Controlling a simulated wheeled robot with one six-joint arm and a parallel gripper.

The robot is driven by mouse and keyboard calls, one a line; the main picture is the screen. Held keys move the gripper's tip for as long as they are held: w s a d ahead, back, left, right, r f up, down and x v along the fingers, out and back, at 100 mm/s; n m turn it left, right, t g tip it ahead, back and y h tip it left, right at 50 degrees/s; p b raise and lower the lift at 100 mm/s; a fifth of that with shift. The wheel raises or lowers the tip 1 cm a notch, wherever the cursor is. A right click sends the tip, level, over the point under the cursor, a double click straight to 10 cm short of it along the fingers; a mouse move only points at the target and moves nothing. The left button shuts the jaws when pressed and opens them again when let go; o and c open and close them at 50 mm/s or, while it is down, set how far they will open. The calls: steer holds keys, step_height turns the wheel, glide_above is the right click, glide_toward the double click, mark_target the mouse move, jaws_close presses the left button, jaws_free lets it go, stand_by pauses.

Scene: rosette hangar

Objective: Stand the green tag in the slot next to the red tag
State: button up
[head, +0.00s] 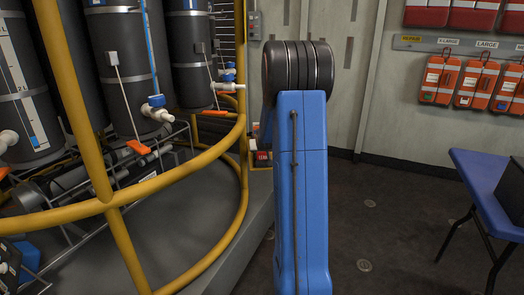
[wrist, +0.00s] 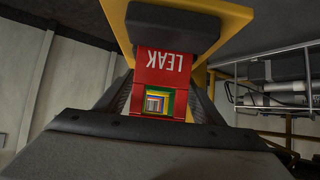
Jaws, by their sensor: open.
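In the wrist view the red tag (wrist: 164,66) hangs upside down in the picture, with the word LEAK in white. Below the lettering is a square of nested colours (wrist: 158,102), green, yellow and blue among them; whether one of these is the green tag, I cannot tell. The dark fingers of my gripper (wrist: 162,92) stand apart on either side of the red tag; contact cannot be judged. A dark block in a yellow frame (wrist: 225,25) is at the tag's top edge. In the head view the small red LEAK sign (head: 263,157) shows beside my blue arm. No slot is clearly visible.
In the head view yellow rails (head: 200,165) surround black cylinders (head: 125,60) at left. Orange pouches (head: 475,82) hang on the right wall. A blue table (head: 490,190) stands at right. Dark floor (head: 385,235) between arm and table is clear.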

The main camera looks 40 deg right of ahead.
stand_by(0.3)
steer(key=shift+d+r, duration=0.15)
steer(key=v, duration=1.2)
steer(key=shift+r, duration=0.2)
